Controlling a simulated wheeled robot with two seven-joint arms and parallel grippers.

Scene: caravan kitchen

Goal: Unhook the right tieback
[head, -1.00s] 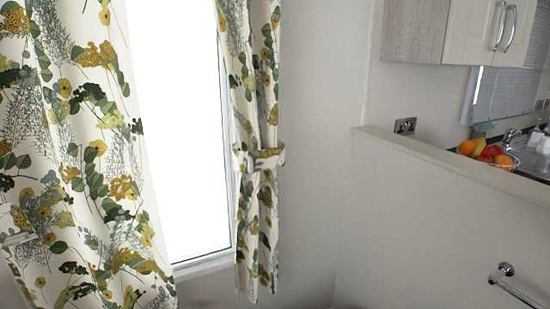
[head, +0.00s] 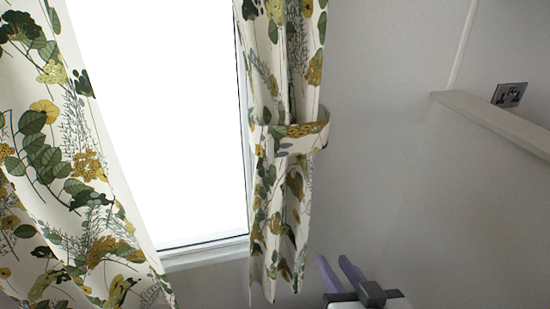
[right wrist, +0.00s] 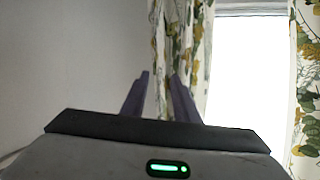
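The right tieback (head: 302,137) is a floral band matching the curtain. It wraps around the right curtain (head: 268,205), gathering it, and its loop sticks out on the right side toward the wall. My right gripper (head: 333,261) has purple fingers and is at the bottom of the head view, below and right of the tieback and apart from it. Its two fingers stand apart with nothing between them. In the right wrist view the fingers (right wrist: 159,75) point toward a floral curtain (right wrist: 180,35); I cannot make out the tieback there. My left gripper is not in view.
A bright window (head: 165,120) lies between the right curtain and the wide left curtain (head: 60,170). A plain wall (head: 375,130) is right of the tieback. A ledge (head: 500,120) with a socket (head: 509,94) above it stands at the right.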

